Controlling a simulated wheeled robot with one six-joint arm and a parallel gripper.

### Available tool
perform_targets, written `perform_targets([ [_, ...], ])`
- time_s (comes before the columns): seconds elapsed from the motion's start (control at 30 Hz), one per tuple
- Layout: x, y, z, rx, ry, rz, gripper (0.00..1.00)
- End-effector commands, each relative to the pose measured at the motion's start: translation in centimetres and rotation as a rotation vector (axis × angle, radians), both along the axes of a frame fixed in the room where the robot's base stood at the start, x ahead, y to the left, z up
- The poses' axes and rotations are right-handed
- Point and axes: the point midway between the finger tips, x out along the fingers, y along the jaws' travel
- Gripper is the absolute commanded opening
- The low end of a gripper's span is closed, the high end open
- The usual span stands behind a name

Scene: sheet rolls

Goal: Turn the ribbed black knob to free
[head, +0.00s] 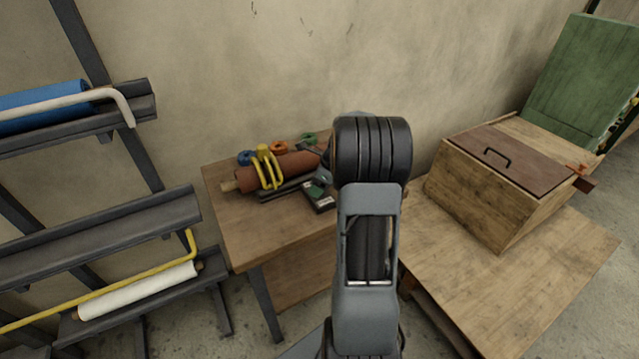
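I cannot make out the ribbed black knob for certain. A small dark box (320,198) with a green patch and a pale label lies on the small wooden table (240,228), partly behind my arm. A reddish-brown roll (287,169) on a wooden core lies on this table, with a yellow clamp-like piece (267,168) over it. My arm rises in the middle of the view and bends over toward the table. My gripper is mostly hidden behind the arm's black joint. Grey parts near the dark box may belong to it, but its fingers are not clear.
Blue (245,158), orange (279,148) and green (309,138) rings sit at the table's back. A rack at left holds a blue roll (40,98) and a white roll (140,290). At right, a lidded wooden box (470,200) stands on a wooden platform (520,290).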

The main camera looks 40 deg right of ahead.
Motion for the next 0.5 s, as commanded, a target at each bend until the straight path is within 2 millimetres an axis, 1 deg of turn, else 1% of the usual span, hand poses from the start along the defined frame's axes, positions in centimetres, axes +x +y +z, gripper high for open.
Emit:
perform_targets([
  [0.03, 0.0, 0.0, 0.02, 0.0, 0.0, 0.0, 0.6],
  [0.37, 0.0, 0.0, 0.03, 0.0, 0.0, 0.0, 0.28],
  [0.4, 0.0, 0.0, 0.04, 0.0, 0.0, 0.0, 0.27],
  [0.5, 0.0, 0.0, 0.06, 0.0, 0.0, 0.004, 0.27],
])
